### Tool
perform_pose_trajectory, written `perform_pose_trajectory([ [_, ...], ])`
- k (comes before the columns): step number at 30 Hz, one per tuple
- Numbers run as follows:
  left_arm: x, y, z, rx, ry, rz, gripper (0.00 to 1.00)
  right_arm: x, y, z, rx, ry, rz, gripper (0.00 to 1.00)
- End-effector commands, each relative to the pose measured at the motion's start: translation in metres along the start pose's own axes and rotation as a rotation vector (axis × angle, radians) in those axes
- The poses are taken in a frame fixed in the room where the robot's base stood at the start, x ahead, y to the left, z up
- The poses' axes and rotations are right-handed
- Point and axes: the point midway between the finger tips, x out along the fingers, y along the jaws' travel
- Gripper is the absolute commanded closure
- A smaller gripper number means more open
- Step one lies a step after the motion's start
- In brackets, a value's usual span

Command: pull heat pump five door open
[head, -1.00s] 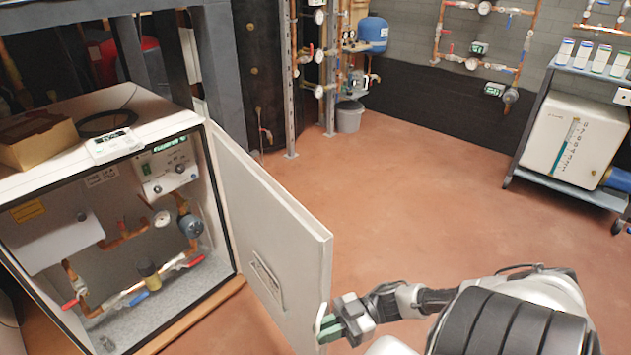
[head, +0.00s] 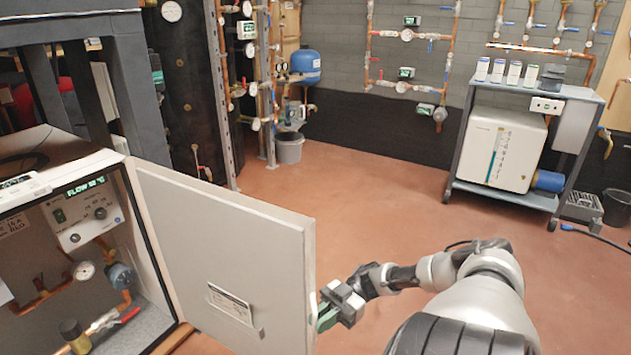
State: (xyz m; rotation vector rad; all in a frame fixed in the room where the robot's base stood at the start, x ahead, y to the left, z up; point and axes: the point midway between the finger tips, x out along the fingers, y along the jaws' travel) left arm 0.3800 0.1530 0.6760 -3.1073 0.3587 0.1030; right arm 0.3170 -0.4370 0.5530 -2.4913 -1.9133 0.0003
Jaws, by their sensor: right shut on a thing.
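The heat pump cabinet (head: 75,152) stands at the left, its front open and its inside showing pipes, a gauge and a control box reading FLOW. Its white door (head: 225,245) is hinged at the cabinet's right front edge and stands swung well out, with a label low on its inner face. My right gripper (head: 322,316) is at the door's free edge, shut on the door's edge or handle; the exact grip is partly hidden. My left gripper is out of view.
A cart (head: 530,193) with a white unit (head: 502,150) and several small bottles stands at the right back. A grey bucket (head: 289,147) and a blue tank (head: 306,66) are by the back wall. The reddish floor (head: 375,190) between is clear.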

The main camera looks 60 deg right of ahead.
Motion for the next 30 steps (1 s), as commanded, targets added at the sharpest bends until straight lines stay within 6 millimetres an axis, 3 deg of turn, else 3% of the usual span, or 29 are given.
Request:
perform_pose_trajectory([
  [14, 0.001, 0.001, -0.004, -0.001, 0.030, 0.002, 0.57, -0.003, 0.004, 0.000, -0.003, -0.005, 0.009, 1.00],
  [15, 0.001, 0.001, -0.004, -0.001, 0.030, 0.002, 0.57, -0.003, 0.004, 0.000, -0.003, -0.004, 0.009, 0.86],
  [17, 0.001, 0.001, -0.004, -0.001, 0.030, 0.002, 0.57, -0.003, 0.004, 0.000, -0.004, -0.004, 0.009, 0.77],
  [26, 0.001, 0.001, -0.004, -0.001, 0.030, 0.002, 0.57, -0.004, 0.003, 0.000, -0.003, -0.002, 0.005, 0.77],
  [30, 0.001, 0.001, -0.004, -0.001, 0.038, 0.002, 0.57, -0.018, 0.004, 0.000, -0.003, -0.004, 0.007, 0.77],
])
